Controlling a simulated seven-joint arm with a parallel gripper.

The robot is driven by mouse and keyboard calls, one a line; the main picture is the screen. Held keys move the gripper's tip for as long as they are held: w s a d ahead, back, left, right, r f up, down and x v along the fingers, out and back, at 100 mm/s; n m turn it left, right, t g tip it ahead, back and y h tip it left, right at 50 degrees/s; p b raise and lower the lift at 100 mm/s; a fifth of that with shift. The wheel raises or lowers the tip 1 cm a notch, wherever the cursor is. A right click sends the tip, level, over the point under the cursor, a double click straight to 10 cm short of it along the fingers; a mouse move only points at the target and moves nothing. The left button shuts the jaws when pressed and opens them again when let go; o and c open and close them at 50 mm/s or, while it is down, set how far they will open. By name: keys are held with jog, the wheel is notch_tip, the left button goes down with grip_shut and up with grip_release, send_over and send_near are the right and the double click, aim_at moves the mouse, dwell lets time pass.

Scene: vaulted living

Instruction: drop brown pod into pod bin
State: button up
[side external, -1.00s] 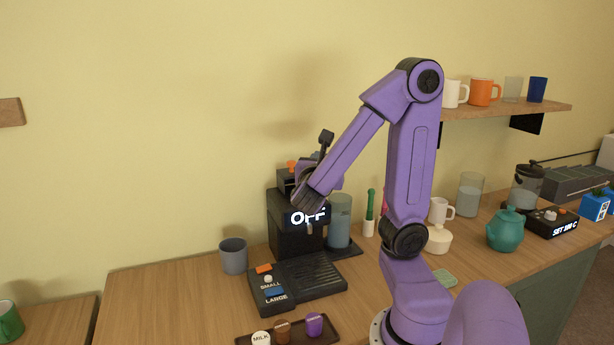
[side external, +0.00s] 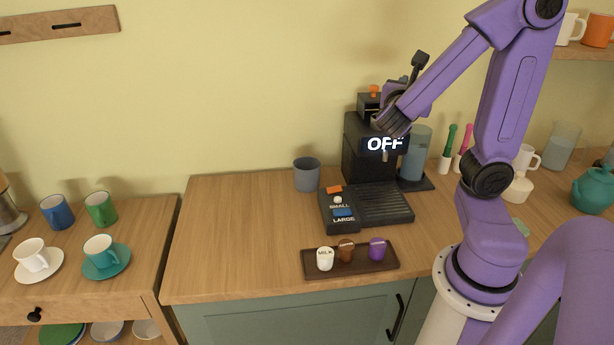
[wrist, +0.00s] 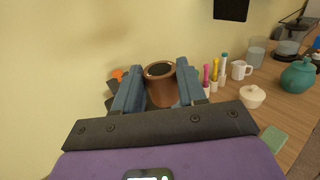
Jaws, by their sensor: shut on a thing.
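A brown pod (wrist: 161,86) is between the two blue-grey fingers of my gripper (wrist: 160,92) in the wrist view. My gripper is shut on it. In the side view my gripper (side external: 392,108) is at the upper part of the black coffee machine (side external: 358,155), and the pod in it is hidden there. A grey, open-topped cup (side external: 306,174) stands on the counter left of the machine. It may be the pod bin; no label shows. Another brown pod (side external: 346,251) sits on a dark tray (side external: 376,265) at the counter's front.
A white MILK pod (side external: 325,259) and a purple pod (side external: 377,249) share the tray. A button box (side external: 340,210) lies before the machine. A water tank (side external: 415,152) stands at its right. The counter left of the grey cup is clear.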

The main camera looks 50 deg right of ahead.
jog(key=w+a+f, duration=0.1)
jog(key=w+f, duration=0.4)
jog(key=w, duration=0.7)
jog(key=w+a+f, duration=0.1)
jog(key=w+f, duration=0.4)
jog(key=w, duration=0.6)
jog(key=w+d+f, duration=0.1)
jog(key=w+f, duration=0.1)
jog(key=f, duration=0.4)
jog(key=w+f, duration=0.3)
jog(key=f, duration=0.4)
jog(key=shift+w+d, duration=0.35)
jog(key=shift+d, duration=0.05)
jog(key=o, duration=1.1)
jog(key=s+a, duration=0.1)
jog(key=a, duration=0.4)
jog(key=s+a, duration=0.1)
jog(key=a, duration=0.5)
jog(key=s+a, duration=0.1)
jog(key=a, duration=0.5)
jog(key=shift+s+a, duration=0.1)
jog(key=shift+s, duration=0.1)
